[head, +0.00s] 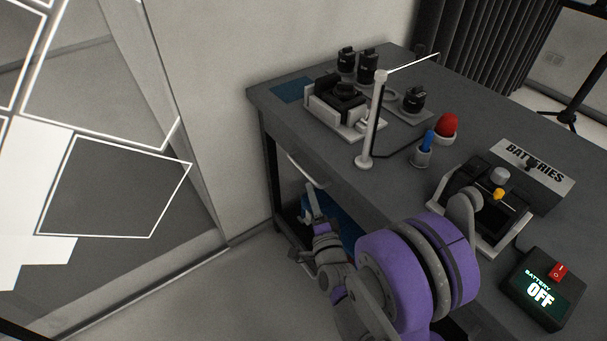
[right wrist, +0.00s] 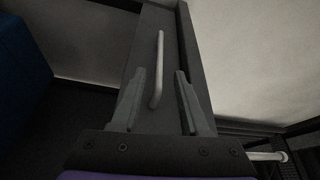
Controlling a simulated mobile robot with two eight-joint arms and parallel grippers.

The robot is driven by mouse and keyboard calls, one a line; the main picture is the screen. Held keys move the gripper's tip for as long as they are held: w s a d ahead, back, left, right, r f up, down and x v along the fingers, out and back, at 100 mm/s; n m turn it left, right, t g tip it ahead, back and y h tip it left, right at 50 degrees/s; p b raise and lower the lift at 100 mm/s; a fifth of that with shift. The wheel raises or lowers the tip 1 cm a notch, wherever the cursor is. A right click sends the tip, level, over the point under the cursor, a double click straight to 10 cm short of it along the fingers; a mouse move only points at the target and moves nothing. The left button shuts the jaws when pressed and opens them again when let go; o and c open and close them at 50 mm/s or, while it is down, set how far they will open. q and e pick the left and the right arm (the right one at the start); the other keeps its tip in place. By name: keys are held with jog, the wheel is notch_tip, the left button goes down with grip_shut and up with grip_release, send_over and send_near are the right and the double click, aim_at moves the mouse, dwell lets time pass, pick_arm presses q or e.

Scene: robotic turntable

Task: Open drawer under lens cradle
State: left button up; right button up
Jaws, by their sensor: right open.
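A light grey cradle (head: 316,113) with a black piece in it stands near the far left end of the grey table. Below it, on the table's front, is a drawer with a pale bar handle (head: 306,171); the drawer looks shut. In the right wrist view the dark drawer front (right wrist: 178,45) lies ahead, and the handle (right wrist: 158,65) runs between the spread fingers in the picture. My right gripper (head: 312,202) is open and empty, just below the handle in the head view. Whether it touches the handle I cannot tell. My left gripper is out of view.
A thin white post (head: 373,120) rises near the table edge. Several black lenses, a red dome (head: 446,124), a battery box (head: 535,175) and a battery switch box reading OFF (head: 543,287) are on the table. A blue object (right wrist: 22,75) is at the left in the wrist view.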

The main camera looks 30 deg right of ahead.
aim_at(304, 171)
jog(key=x, duration=0.9)
grip_shut()
jog(key=shift+a, duration=0.1)
dwell(1.1)
